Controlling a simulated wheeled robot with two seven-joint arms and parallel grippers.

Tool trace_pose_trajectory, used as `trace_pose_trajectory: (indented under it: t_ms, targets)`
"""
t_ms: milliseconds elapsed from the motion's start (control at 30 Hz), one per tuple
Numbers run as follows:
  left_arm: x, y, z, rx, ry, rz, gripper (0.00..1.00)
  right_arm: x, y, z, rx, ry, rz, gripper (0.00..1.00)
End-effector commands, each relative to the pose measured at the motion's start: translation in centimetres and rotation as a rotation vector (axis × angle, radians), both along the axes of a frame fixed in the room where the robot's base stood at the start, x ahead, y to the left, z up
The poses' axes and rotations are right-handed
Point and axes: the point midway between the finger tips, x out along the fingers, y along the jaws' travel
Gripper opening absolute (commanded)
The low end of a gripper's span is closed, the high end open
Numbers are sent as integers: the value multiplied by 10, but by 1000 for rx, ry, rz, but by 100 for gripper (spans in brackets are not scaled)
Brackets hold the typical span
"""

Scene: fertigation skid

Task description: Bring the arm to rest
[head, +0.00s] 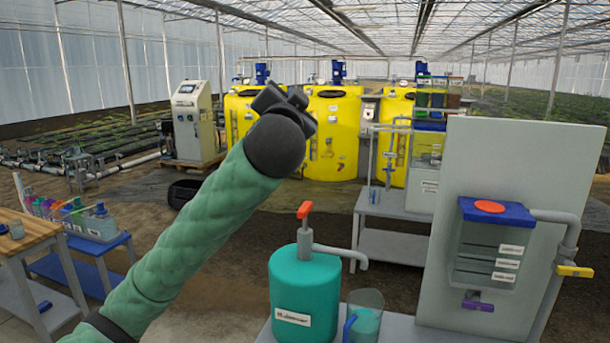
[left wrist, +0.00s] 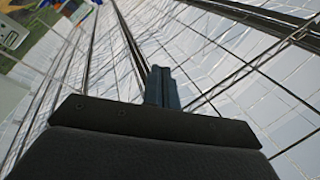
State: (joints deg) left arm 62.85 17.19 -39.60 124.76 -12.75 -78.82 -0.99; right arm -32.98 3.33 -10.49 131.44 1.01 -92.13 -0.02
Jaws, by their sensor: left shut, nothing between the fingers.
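My left arm comes in from the lower left of the head view, in a green sleeve, and reaches up to the middle. My left gripper (head: 296,97) is at its end, dark and raised, in front of the yellow tanks in the picture. It touches nothing that I can see. In the left wrist view the fingers of my left gripper (left wrist: 163,88) are together, with nothing between them, and point up toward the greenhouse roof. My right gripper is in neither view.
A teal tank (head: 305,285) with a red-handled pump and a clear jug (head: 364,318) stand on a bench at the front. A grey panel (head: 520,150) rises at right. A wooden table (head: 30,236) and a blue bottle stand (head: 95,243) are at left.

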Motion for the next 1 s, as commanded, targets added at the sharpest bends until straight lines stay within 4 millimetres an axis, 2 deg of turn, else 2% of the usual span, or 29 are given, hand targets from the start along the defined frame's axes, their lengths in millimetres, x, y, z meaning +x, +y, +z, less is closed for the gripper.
trace_pose_trajectory:
  t_ms: [33,100,433,767,1000]
  targets:
    - [3,5,-22,-27,57,1,0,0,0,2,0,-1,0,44]
    - [6,13,-50,-62,132,3,0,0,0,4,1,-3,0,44]
    - [5,43,-178,-187,447,11,0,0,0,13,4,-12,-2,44]
    - [-15,66,-296,-291,684,9,0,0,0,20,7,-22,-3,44]
    - [-39,81,-377,-365,822,14,0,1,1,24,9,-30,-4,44]
